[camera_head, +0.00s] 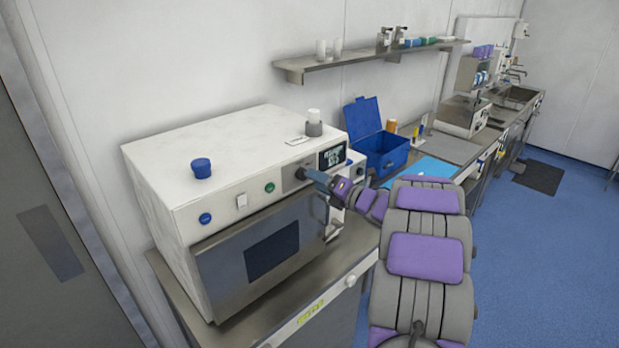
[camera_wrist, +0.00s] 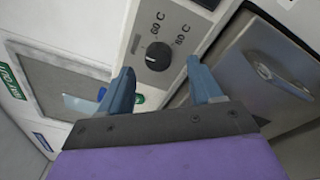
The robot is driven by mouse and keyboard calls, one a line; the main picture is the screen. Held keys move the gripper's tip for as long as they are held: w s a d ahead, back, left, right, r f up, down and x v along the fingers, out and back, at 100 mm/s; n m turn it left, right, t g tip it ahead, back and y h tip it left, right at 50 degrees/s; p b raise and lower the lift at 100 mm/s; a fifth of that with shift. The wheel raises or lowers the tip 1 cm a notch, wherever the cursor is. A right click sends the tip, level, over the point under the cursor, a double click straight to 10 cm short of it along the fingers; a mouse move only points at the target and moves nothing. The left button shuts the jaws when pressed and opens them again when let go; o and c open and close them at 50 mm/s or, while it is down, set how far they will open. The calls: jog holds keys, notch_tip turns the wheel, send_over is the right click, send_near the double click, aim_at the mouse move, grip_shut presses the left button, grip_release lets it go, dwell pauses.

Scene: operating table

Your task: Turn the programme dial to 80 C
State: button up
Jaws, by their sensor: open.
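The programme dial (camera_wrist: 158,57) is a round dark knob with a white pointer mark in the wrist view. The mark lies on the knob's left side, away from the printed 80 C label (camera_wrist: 182,35). A 60 C label (camera_wrist: 157,22) is printed above the knob. My gripper (camera_wrist: 160,66) is open, with one blue-grey finger on each side of the dial in this view. Whether the fingers touch it I cannot tell. In the head view, my gripper (camera_head: 318,178) is at the front panel of the white machine (camera_head: 235,140), partly covering the dial area.
The oven-like door (camera_head: 215,270) is below. A blue open box (camera_head: 385,150) stands right on the counter.

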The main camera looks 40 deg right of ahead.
aim_at(302, 175)
jog(key=shift+w+a, duration=0.25)
jog(key=shift+w, duration=0.7)
jog(key=shift+w+a, duration=0.2)
jog(key=shift+w, duration=0.7)
jog(key=shift+c, duration=0.2)
jog(key=c, duration=1)
jog(key=shift+f, duration=0.1)
